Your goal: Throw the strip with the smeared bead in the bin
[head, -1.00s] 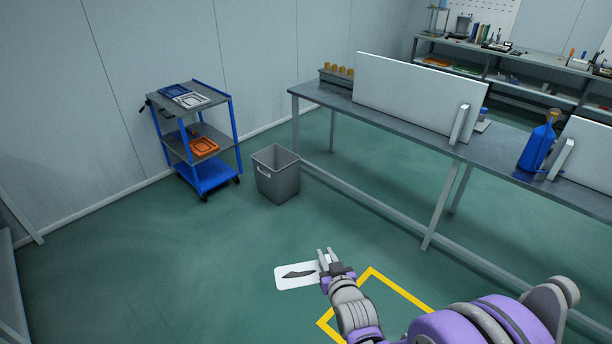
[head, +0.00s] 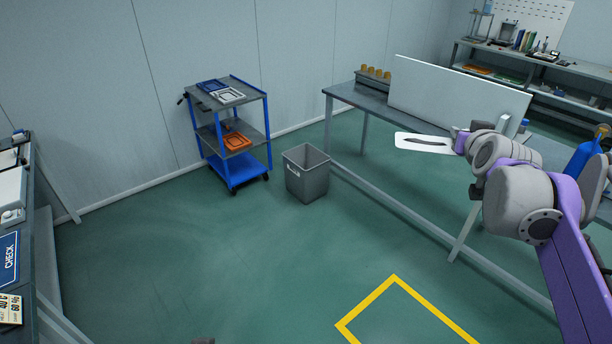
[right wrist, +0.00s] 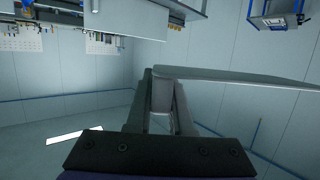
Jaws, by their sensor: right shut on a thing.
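The strip (head: 408,142) is a white plate with a dark, uneven smeared bead along it. My right gripper (head: 457,143) is shut on its right end and holds it out to the left, raised, in front of the bench in the head view. In the right wrist view the strip (right wrist: 245,76) shows nearly edge-on between the fingers of the right gripper (right wrist: 162,92). The grey bin (head: 307,180) stands open-topped on the floor, left of the strip and lower in the picture. The strip is apart from it.
A blue cart (head: 240,176) with trays stands left of the bin. The long bench (head: 350,96) carries an upright white panel (head: 460,95). Another bench (head: 35,250) runs along the left edge. The green floor between is clear, with a yellow outline (head: 392,280).

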